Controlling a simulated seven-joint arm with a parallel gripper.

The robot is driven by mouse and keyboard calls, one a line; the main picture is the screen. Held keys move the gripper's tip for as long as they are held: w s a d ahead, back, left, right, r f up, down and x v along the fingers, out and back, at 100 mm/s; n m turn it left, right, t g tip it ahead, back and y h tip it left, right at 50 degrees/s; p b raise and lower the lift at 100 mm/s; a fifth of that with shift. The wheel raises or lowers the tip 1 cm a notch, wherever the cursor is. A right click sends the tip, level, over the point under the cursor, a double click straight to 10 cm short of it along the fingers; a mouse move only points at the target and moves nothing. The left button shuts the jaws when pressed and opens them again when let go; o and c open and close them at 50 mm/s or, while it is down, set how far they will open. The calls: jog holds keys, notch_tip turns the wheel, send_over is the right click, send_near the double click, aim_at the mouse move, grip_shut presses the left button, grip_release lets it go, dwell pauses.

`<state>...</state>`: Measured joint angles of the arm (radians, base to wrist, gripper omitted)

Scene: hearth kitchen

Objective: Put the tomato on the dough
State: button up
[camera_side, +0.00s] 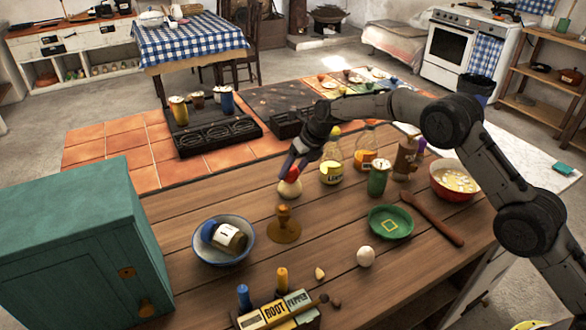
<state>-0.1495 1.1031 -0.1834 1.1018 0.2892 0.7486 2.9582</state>
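The pale dough (289,189) is a round lump on the wooden counter, near the middle of the picture. The small red tomato (292,175) shows right at the top of the dough. It appears to touch the dough, but I cannot be sure from this angle. My gripper (293,167) reaches down from the upper right, with its fingertips at the tomato. The fingers partly hide the tomato's top, and I cannot tell whether they grip it.
Bottles (332,162) and a green tin (378,179) stand close to the right of the dough. A brown stand (284,227) is in front. A bowl with a jar (247,258), a green plate (408,227) and an egg (366,257) lie nearer. Bare wood lies left of the dough.

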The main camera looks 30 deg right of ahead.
jog(key=o, duration=0.4)
jog(key=v, duration=1.2)
jog(key=shift+r, duration=0.2)
